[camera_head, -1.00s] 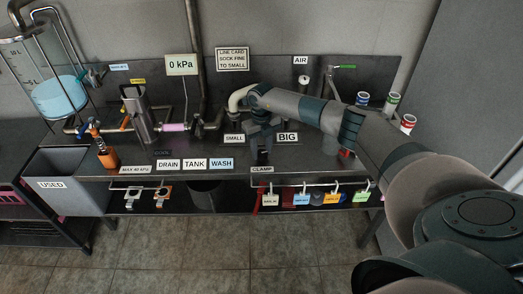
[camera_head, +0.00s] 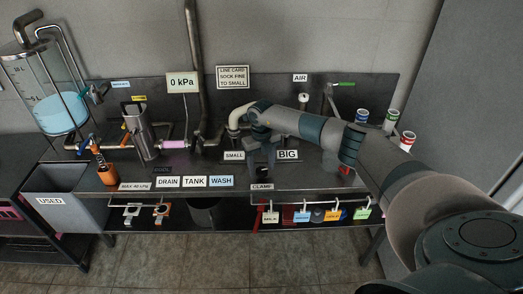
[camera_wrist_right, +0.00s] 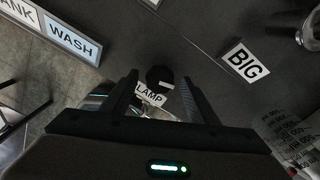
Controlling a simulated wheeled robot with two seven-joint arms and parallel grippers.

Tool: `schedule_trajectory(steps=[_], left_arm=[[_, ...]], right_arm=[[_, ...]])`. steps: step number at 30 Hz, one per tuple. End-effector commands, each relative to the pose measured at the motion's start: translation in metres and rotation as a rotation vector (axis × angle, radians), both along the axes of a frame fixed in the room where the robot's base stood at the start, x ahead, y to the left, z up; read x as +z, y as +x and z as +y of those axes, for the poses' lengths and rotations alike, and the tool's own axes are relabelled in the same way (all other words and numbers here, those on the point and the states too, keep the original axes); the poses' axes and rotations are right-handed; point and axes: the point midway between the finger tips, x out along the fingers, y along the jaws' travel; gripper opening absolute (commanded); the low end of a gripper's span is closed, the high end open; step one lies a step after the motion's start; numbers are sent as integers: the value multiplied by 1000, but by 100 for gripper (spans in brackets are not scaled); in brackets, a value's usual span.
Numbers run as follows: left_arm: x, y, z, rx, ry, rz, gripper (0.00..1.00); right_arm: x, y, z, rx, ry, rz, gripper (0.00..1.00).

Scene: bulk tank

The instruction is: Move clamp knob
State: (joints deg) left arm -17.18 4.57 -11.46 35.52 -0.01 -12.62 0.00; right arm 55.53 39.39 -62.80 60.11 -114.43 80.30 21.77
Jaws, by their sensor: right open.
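The clamp knob (camera_wrist_right: 159,74) is dark and round, with a pale bar across it. In the right wrist view it sits between my right gripper's two fingers (camera_wrist_right: 159,84), just behind the CLAMP label (camera_wrist_right: 150,95). The fingers stand apart on either side of it; I cannot tell whether they touch it. In the head view my right gripper (camera_head: 262,153) points down over the bench above the CLAMP label (camera_head: 262,187), and it and the arm largely hide the knob there. My left gripper is not in view.
The SMALL (camera_head: 234,156) and BIG (camera_head: 287,155) labels stand beside my gripper. Hanging tags (camera_head: 303,216) line the front rail. The DRAIN, TANK and WASH labels (camera_head: 195,182) are to the left.

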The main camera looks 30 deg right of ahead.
Motion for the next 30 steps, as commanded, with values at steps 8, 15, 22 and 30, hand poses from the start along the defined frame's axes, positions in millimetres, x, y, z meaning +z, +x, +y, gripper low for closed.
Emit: schedule_trajectory(steps=[8, 15, 22, 30], left_arm=[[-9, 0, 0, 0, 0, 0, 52], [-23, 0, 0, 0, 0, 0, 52], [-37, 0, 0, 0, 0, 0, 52], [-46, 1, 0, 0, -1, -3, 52]], right_arm=[[27, 1, -1, 1, -1, -3, 54], [72, 1, -1, 1, 0, -5, 54], [120, 1, -1, 0, 0, -5, 54], [159, 1, 0, 0, 0, -2, 54]])
